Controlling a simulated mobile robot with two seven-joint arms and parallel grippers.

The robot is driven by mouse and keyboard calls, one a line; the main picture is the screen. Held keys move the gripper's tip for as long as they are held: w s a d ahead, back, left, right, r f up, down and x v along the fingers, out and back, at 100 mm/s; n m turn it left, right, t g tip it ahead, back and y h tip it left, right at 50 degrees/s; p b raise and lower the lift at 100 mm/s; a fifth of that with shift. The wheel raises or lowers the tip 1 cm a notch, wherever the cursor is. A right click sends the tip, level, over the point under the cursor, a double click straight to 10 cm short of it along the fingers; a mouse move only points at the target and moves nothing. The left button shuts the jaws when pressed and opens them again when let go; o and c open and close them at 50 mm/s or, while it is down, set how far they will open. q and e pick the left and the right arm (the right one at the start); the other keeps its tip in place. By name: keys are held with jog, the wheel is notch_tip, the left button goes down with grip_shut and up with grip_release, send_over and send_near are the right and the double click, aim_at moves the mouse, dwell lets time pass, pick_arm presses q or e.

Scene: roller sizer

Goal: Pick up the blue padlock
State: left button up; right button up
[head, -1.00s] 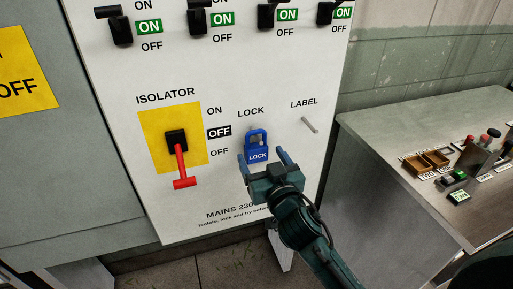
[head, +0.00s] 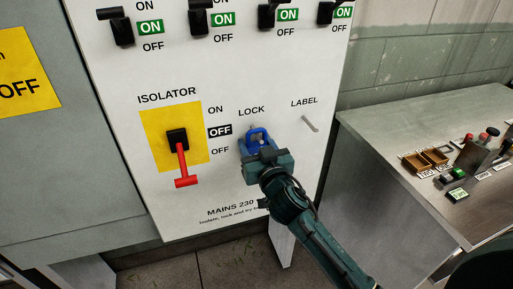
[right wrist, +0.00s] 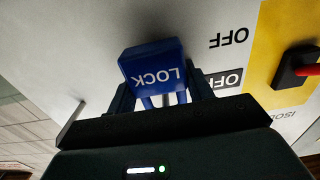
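The blue padlock (head: 257,138) hangs on the white panel under the word LOCK. In the right wrist view the padlock (right wrist: 155,68) appears upside down, with its LOCK lettering facing me and part of its shackle showing. My right gripper (head: 259,137) is at the padlock, with one finger on each side of it. In the right wrist view the fingers of my right gripper (right wrist: 162,92) look spread and not visibly closed on the padlock. In the head view the gripper hides the padlock's lower part. My left gripper is not in view.
The isolator's red handle (head: 182,165) is on a yellow plate (head: 154,122) to the left of the padlock. A bare peg (head: 311,124) under LABEL sticks out to the right. Black switches (head: 198,22) line the panel top. A bench (head: 400,125) stands at right.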

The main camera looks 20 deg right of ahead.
jog(key=c, duration=0.4)
jog(key=shift+c, duration=0.4)
jog(key=shift+r, duration=0.15)
